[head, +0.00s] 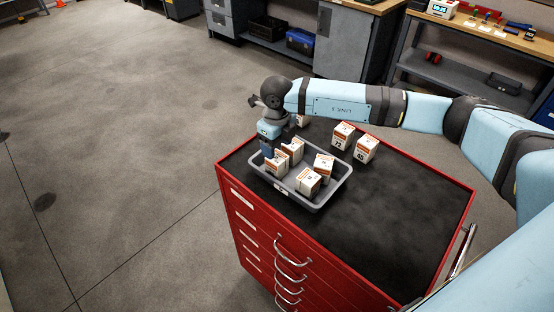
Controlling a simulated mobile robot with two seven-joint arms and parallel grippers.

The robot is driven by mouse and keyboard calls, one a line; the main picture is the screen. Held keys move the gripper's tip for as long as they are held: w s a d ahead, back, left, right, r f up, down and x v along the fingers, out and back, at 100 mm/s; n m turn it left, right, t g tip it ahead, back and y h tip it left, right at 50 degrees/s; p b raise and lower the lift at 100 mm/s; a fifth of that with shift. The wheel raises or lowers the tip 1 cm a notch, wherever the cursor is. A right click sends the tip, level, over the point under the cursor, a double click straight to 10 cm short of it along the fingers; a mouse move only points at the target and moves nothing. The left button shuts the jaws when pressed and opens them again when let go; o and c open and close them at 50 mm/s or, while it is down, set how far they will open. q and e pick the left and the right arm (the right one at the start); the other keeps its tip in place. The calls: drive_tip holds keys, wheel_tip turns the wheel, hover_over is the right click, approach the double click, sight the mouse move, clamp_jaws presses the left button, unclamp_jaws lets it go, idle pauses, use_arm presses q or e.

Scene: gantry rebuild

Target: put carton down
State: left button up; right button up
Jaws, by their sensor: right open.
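A grey tray (318,205) sits on the black top of the red drawer cabinet. Several white-and-orange cartons stand in it, among them one at the front (308,182), one at the right (323,167) and one at the back left (292,151). My right gripper (270,152) points down at the tray's back left corner, beside a carton (276,165) there. Its jaws are open; the wrist hides part of them, and I cannot tell if a finger touches the carton. My left gripper is not in view.
Two cartons (343,135) (365,149) stand on the cabinet top (400,215) behind the tray, and another (302,120) is partly hidden by my arm. The cabinet top is clear at the right and front. Workbenches (340,45) line the back.

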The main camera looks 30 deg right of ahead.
sight(277, 157)
drive_tip(key=shift+r, duration=1.9)
drive_tip(key=shift+f, duration=0.1)
